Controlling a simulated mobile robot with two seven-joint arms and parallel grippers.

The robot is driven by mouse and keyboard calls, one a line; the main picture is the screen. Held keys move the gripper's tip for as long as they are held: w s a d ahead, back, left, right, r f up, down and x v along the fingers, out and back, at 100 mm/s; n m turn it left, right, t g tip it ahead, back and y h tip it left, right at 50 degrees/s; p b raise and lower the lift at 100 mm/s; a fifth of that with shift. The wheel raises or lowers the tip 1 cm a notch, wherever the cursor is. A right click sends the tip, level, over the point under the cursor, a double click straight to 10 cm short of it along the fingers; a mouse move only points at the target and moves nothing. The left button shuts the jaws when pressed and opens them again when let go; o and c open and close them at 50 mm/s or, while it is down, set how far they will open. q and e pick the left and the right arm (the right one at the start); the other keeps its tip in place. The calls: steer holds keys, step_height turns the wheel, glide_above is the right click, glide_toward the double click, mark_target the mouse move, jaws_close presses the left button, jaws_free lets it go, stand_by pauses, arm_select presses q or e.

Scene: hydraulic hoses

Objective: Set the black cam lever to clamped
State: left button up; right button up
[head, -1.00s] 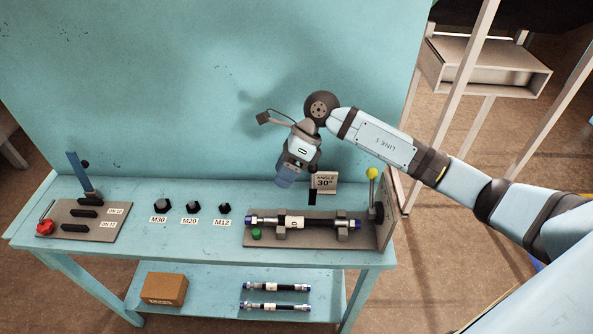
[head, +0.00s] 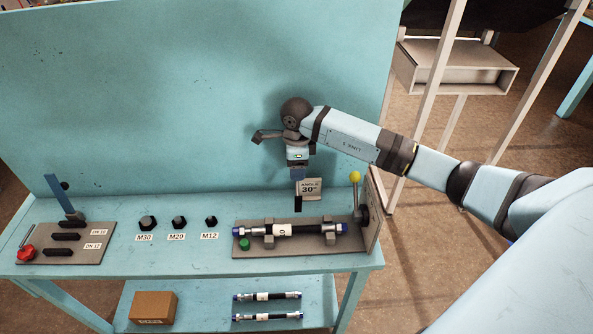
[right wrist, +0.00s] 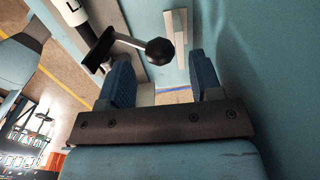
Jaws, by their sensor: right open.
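The black cam lever's base (head: 298,204) shows in the head view just behind the hose fixture, beside the angle sign. In the right wrist view the lever (right wrist: 130,40) has a metal arm and a black ball knob (right wrist: 160,51). My right gripper (head: 298,178) points down above the lever base and hides the upper part of the lever. In the right wrist view the open fingers (right wrist: 161,72) are empty, with the knob seen between and beyond their tips. I cannot tell whether they touch it. My left gripper is not in view.
A hose (head: 290,230) lies in the grey fixture (head: 258,248). The "30°" sign (head: 311,188) stands right beside my gripper. A yellow-knobbed lever (head: 355,178) stands at the fixture's right end. The blue back panel (head: 180,100) rises close behind. Hex parts (head: 147,222) sit left.

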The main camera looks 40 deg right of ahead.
mark_target(297, 189)
steer(key=shift+f, duration=1.55)
steer(key=shift+r, duration=0.1)
jaws_close()
